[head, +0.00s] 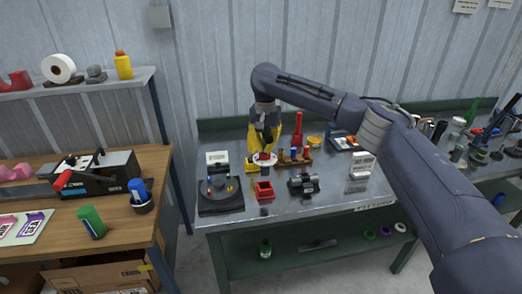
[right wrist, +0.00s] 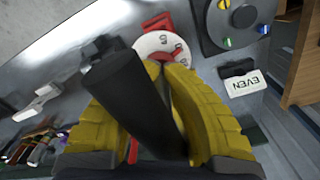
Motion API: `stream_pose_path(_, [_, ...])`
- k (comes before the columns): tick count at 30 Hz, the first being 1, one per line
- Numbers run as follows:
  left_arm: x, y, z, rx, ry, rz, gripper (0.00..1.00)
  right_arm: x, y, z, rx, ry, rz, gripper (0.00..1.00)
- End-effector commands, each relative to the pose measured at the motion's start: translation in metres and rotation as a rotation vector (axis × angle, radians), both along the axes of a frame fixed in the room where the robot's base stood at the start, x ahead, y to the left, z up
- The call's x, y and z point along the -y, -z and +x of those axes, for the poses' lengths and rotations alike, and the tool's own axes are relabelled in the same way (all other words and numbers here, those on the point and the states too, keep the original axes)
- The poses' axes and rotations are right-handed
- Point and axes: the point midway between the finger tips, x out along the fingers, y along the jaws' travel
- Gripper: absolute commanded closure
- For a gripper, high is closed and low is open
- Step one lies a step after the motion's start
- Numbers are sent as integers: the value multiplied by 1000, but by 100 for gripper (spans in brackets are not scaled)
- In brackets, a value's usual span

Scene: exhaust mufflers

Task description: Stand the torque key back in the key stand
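My right gripper (head: 264,150), with yellow fingers, points down over the middle of the green-edged bench. Its fingertips (right wrist: 168,66) meet on the red middle of a white disc with dark marks, which I take to be the torque key (head: 265,158). The disc also shows in the right wrist view (right wrist: 150,44). It looks raised above the bench, and its lower part is hidden. A red square holder, seemingly the key stand (head: 264,190), sits on the bench in front of it; part of it shows beyond the disc (right wrist: 157,20). My left gripper is out of view.
A dark plate with a round dial (head: 221,190) lies left of the stand, and a dark clamp-like device (head: 304,184) right of it. A rack of small coloured pieces (head: 293,159) stands behind. A large dark block (right wrist: 130,95) covers part of the right wrist view.

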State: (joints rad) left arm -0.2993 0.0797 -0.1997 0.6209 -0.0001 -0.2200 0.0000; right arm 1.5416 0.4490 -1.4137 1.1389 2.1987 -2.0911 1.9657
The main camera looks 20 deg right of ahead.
Motion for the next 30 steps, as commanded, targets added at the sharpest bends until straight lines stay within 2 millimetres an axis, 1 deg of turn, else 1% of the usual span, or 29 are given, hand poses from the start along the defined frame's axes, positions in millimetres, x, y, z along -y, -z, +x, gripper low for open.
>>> stream_pose_path(13, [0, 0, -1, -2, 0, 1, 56, 1, -1, -1, 8, -15, -5, 100])
stream_pose_path(17, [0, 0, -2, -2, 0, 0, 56, 1, 5, -1, 7, -16, -4, 100])
stream_pose_path(30, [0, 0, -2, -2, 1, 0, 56, 1, 38, -1, 8, -16, -5, 100])
